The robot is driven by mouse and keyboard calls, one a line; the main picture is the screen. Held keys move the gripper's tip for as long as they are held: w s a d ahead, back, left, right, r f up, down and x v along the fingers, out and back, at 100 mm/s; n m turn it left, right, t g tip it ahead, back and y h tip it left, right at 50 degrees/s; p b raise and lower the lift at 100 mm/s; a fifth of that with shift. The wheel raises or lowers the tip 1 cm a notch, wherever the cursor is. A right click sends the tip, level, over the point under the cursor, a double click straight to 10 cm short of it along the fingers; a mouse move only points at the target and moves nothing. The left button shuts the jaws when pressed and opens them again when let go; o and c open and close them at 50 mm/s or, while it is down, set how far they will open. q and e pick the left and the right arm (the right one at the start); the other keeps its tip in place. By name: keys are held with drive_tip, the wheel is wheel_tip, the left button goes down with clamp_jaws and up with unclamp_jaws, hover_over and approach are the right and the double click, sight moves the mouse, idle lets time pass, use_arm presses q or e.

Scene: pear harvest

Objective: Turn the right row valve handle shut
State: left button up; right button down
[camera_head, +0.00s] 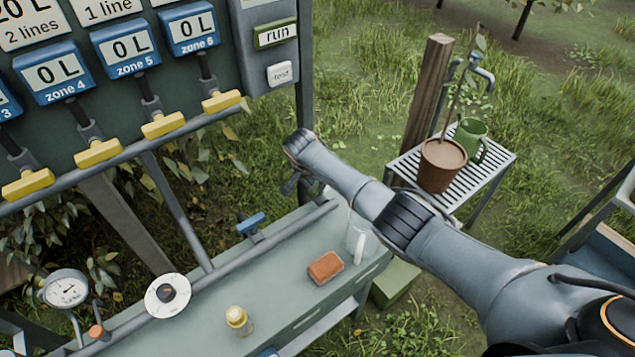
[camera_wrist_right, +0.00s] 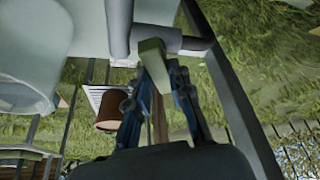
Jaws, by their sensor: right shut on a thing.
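My right arm reaches in from the right in the head view, with its wrist over the right end of the grey pipe (camera_head: 285,232). My right gripper (camera_wrist_right: 160,90) shows in the wrist view with its blue fingers on either side of an olive-green block-shaped handle (camera_wrist_right: 152,58). It is shut on this handle, which sits against a grey pipe fitting. In the head view the gripped handle is hidden by my wrist and arm, and only small dark finger parts (camera_head: 300,184) show. A blue valve handle (camera_head: 251,224) stands on the same pipe further left. My left gripper is not in view.
Yellow zone handles (camera_head: 163,125) hang under the blue counters. The bench holds a gauge (camera_head: 65,289), a yellow-capped bottle (camera_head: 237,319), an orange-brown sponge (camera_head: 325,267) and a clear jug (camera_head: 359,240). A slatted stand (camera_head: 488,172) with a potted plant (camera_head: 442,168) is beyond my arm.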

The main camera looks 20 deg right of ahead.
drive_tip(key=m+b, duration=0.2)
drive_tip(key=m+g+h+b, duration=0.1)
drive_tip(key=m+b, duration=0.1)
drive_tip(key=shift+w+a+f, duration=0.1)
drive_tip(key=shift+f, duration=0.1)
drive_tip(key=shift+r+m+g+b, duration=0.2)
drive_tip(key=shift+m+g+b, duration=0.2)
drive_tip(key=shift+m+b, duration=0.6)
drive_tip(key=shift+w, duration=0.1)
drive_tip(key=c, duration=1.2)
unclamp_jaws()
drive_tip(key=v, duration=1.2)
drive_tip(key=shift+f, duration=0.1)
